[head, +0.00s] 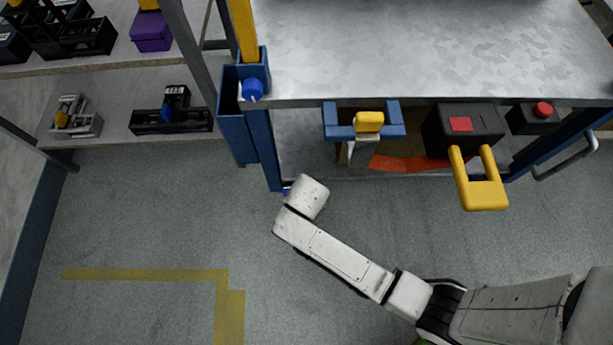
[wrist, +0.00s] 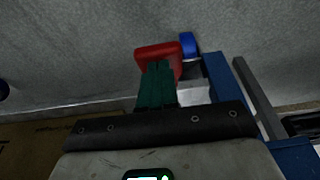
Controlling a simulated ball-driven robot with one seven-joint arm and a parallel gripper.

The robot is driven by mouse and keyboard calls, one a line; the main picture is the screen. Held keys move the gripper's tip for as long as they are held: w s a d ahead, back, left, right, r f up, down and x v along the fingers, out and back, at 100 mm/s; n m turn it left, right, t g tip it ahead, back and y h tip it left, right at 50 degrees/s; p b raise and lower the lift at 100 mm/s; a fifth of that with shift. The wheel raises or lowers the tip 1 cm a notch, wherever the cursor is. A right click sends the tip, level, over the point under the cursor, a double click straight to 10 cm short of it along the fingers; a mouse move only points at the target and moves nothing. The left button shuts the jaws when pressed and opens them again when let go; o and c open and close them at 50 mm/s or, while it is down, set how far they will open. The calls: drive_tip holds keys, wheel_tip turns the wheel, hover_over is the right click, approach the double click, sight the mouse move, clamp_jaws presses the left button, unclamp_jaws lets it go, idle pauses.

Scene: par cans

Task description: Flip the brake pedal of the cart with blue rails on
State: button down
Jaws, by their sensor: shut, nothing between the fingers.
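In the wrist view a red pedal-like piece (wrist: 144,52) stands right at the tips of my gripper (wrist: 158,66). The dark green fingers are shut together with nothing between them and overlap the pedal's front. I cannot tell whether they touch it. A blue part (wrist: 189,44) is just right of the pedal, and a blue post (wrist: 226,80) stands further right. In the head view the cart with blue rails (head: 262,145) has a grey metal top (head: 420,50). My arm reaches to its lower left corner; the gripper and red pedal are hidden there.
Under the cart top's front edge hang a yellow-handled tool on a blue bracket (head: 333,130), a black box (head: 455,133) with a yellow handle, and a red button box (head: 541,112). A shelf with black trays (head: 172,120) stands left. Floor in front is open.

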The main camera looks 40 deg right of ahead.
drive_tip(key=shift+s+a+f+t+h+b, duration=0.2)
drive_tip(key=shift+s+f+t+h+b, duration=0.1)
drive_tip(key=shift+f+t+b, duration=0.25)
drive_tip(key=shift+s+a+f+t+h+b, duration=0.15)
drive_tip(key=shift+s+f+t+h+b, duration=0.15)
drive_tip(key=shift+f, duration=0.4)
drive_tip(key=shift+s+a+f, duration=0.1)
drive_tip(key=shift+a+f, duration=0.05)
drive_tip(key=shift+f, duration=0.85)
drive_tip(key=shift+f+b, duration=0.1)
drive_tip(key=shift+b, duration=0.2)
